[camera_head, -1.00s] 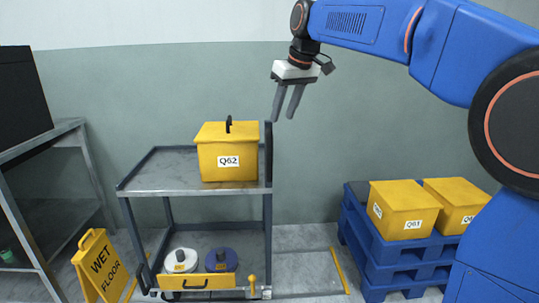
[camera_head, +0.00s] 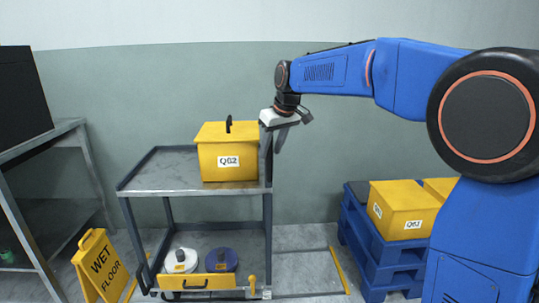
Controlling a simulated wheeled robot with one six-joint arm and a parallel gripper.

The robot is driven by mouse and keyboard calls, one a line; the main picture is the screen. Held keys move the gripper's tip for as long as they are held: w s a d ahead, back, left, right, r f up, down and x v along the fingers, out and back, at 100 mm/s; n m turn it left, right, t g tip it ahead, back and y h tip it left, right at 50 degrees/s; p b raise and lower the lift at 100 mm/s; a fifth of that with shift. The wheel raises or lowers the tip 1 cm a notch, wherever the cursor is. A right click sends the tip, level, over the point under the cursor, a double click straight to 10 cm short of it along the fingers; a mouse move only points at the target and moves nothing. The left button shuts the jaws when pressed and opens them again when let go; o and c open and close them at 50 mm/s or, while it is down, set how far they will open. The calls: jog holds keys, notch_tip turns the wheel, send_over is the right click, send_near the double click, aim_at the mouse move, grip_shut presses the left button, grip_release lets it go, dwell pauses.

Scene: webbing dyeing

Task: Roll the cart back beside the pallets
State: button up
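The cart (camera_head: 150,190) stands left of centre, with a grey top shelf, dark posts and a lower shelf. A dark upright handle (camera_head: 268,172) rises at its right end. The stacked blue pallets (camera_head: 368,255) stand to the right, with a floor gap between them and the cart. My gripper (camera_head: 274,147) points down at the top of the handle, its fingers apart. One finger shows just right of the handle; the other overlaps the handle in the picture, and I cannot tell whether it touches.
A lidded yellow bin Q62 (camera_head: 228,155) sits on the cart top; a white spool (camera_head: 180,262) and purple spool (camera_head: 221,261) sit below. Yellow bins (camera_head: 405,210) are on the pallets. A wet-floor sign (camera_head: 97,266) stands left, by a table (camera_head: 45,135). A yellow floor strip (camera_head: 340,271) lies in the gap.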

jog(key=shift+x, duration=1.35)
grip_shut()
jog(key=shift+d, duration=0.15)
jog(key=s+d, duration=0.1)
jog(key=d, duration=3.9)
jog(key=shift+s+r, duration=0.1)
grip_release()
jog(key=shift+d, duration=0.2)
